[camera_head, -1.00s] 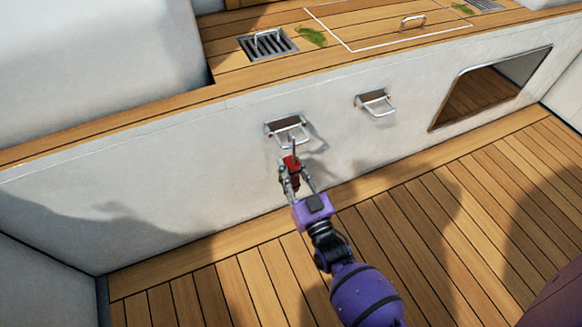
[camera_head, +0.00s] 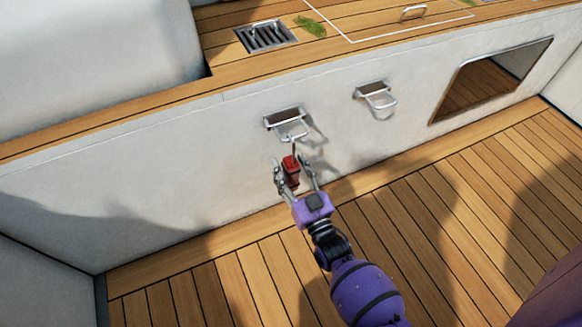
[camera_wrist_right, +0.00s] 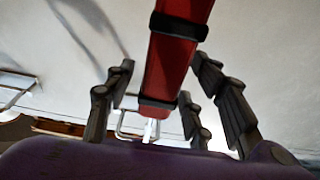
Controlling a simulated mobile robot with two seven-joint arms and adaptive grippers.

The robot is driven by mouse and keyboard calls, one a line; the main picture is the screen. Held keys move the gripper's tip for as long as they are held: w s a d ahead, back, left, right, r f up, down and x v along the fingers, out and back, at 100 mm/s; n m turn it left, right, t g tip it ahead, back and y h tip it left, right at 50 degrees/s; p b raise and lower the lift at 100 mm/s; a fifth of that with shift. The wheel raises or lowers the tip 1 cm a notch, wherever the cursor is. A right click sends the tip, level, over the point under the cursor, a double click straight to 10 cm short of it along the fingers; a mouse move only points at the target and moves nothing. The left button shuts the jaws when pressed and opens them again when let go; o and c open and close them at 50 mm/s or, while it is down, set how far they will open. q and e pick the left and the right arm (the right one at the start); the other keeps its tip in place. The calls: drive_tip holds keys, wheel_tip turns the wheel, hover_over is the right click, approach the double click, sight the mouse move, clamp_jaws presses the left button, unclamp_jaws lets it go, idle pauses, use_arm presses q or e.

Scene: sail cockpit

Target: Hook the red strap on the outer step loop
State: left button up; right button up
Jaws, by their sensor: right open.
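The red strap (camera_head: 291,171) hangs upright below the left metal step loop (camera_head: 292,134) on the white wall. A thin metal hook at its top reaches the loop and appears to hang on it, but the contact is too small to be certain. My right gripper (camera_head: 290,170) is open, with its fingers on either side of the strap. In the right wrist view the red strap (camera_wrist_right: 175,65), with black bands, stands between the spread fingers (camera_wrist_right: 165,95) with gaps on both sides. My left gripper is not in view.
A second step loop (camera_head: 379,99) is on the wall to the right. A framed opening (camera_head: 490,80) lies farther right. A wooden ledge with a drain grate (camera_head: 266,37) runs above. The plank floor (camera_head: 450,210) is clear.

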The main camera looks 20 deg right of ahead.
drive_tip(key=shift+f, duration=0.1)
drive_tip(key=shift+s, duration=0.25)
drive_tip(key=s+f, duration=0.1)
drive_tip(key=s, duration=1)
drive_tip(key=shift+s+d+f, duration=0.15)
drive_tip(key=shift+s+f, duration=0.05)
drive_tip(key=shift+f, duration=0.1)
